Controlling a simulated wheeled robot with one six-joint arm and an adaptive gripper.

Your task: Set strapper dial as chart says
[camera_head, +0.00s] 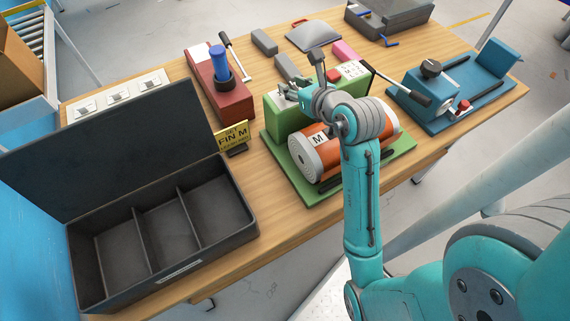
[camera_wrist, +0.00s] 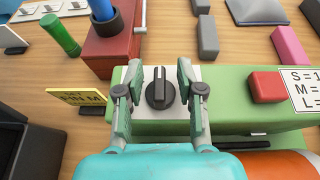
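The green strapper (camera_head: 278,122) stands on the table with an orange roll (camera_head: 328,151) marked M in front. In the wrist view, its black dial (camera_wrist: 159,92) sits on a pale plate, its pointer ridge roughly upright in the picture. My gripper (camera_wrist: 158,72) is open, one finger on each side of the dial with gaps visible. In the head view my gripper (camera_head: 290,92) is over the strapper's left part and hides the dial. The white chart (camera_wrist: 304,88) shows lines for S, M and L; its right side is cut off. A red button (camera_wrist: 266,86) sits beside it.
An open black box (camera_head: 245,222) is at front left. A red block with a blue-handled tool (camera_head: 219,66) stands behind, and a blue machine (camera_head: 425,90) at right.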

